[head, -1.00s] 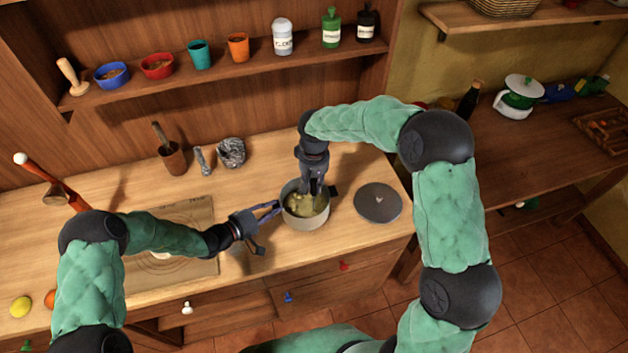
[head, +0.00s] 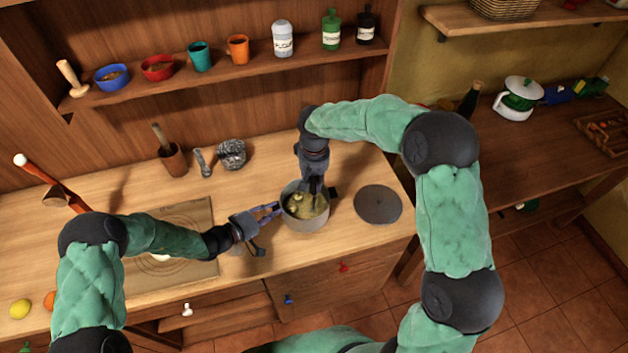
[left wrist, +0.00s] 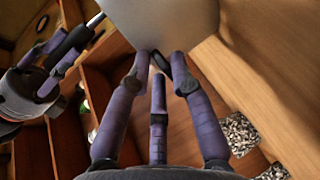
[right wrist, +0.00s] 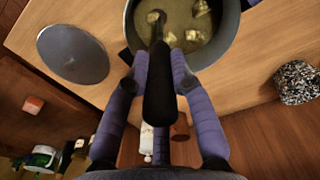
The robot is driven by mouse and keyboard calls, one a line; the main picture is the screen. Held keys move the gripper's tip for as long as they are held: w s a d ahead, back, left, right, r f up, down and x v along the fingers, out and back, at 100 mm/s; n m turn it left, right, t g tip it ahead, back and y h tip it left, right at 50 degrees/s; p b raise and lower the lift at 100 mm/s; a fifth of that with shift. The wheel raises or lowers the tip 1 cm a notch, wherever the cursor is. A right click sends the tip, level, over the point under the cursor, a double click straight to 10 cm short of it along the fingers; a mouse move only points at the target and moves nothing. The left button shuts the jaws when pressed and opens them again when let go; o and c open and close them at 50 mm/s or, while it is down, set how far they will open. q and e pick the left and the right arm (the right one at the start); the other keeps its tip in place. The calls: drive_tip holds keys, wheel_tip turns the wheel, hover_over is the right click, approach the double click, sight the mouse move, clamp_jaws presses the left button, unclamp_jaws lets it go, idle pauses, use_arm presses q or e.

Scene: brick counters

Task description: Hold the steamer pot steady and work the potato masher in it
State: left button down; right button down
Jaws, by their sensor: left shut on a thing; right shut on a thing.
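The steamer pot (head: 306,223) stands on the counter near its front edge, with yellowish liquid and pale chunks inside. My left gripper (head: 274,209) is shut on the pot's left side, apparently at a dark handle; in the left wrist view its fingertips meet against the grey pot wall (left wrist: 165,22). My right gripper (head: 313,188) is above the pot, shut on the potato masher. The masher's black handle (right wrist: 160,90) lies between the fingers in the right wrist view, and its lower end goes into the liquid. The masher's head is hidden below the surface.
A round grey lid (head: 378,204) lies right of the pot. A board (head: 190,220) lies under my left forearm. The counter's front edge is close to the pot.

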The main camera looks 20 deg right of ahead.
drive_tip(key=shift+f, duration=0.8)
drive_tip(key=shift+r, duration=1)
drive_tip(key=shift+w, duration=0.1)
drive_tip(key=shift+w, duration=1.75)
drive_tip(key=shift+f, duration=0.15)
